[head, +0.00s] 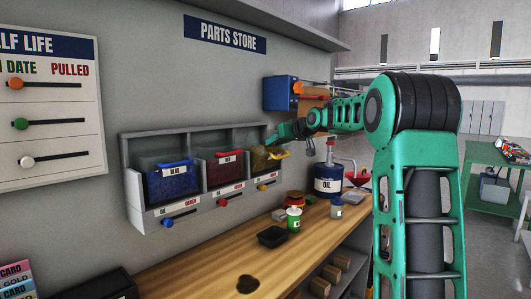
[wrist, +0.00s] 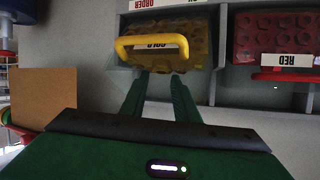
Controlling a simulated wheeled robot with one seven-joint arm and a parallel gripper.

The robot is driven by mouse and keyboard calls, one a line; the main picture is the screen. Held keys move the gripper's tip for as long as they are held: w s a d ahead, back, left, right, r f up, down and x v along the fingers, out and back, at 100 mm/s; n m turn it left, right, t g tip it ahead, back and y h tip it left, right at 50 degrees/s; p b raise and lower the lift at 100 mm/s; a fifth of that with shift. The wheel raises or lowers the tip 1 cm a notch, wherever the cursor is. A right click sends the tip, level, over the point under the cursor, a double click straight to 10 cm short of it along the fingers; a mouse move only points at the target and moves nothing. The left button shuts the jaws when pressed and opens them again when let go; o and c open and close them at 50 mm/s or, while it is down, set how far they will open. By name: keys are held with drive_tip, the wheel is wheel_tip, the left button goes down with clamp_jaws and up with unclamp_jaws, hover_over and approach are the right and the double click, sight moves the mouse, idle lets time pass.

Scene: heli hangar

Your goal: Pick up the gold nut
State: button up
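The gold bin (head: 262,162) is a see-through yellow box in the right compartment of the wall rack. It also shows in the wrist view (wrist: 196,42), upside down, with its yellow handle (wrist: 122,48) and GOLD label. Rounded shapes show dimly through its wall; I cannot pick out a single gold nut. My gripper (wrist: 163,78) reaches toward this bin, its two green fingers apart with a gap between them and nothing seen in it. The fingertips are close to the handle; I cannot tell whether they touch it. In the head view my gripper is beside the bin's upper right.
The red bin (head: 224,169) and blue bin (head: 172,181) fill the other compartments, with sliders below. A wooden bench (head: 200,268) holds a black tray (head: 272,236), a green-and-white pot (head: 294,219) and an OIL drum (head: 327,182). A blue box (head: 280,93) is on the wall above.

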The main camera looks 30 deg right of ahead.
sight(270, 147)
drive_tip(key=x, duration=0.4)
drive_tip(key=shift+w+f, duration=0.1)
drive_tip(key=shift+f, duration=0.05)
drive_tip(key=c, duration=0.7)
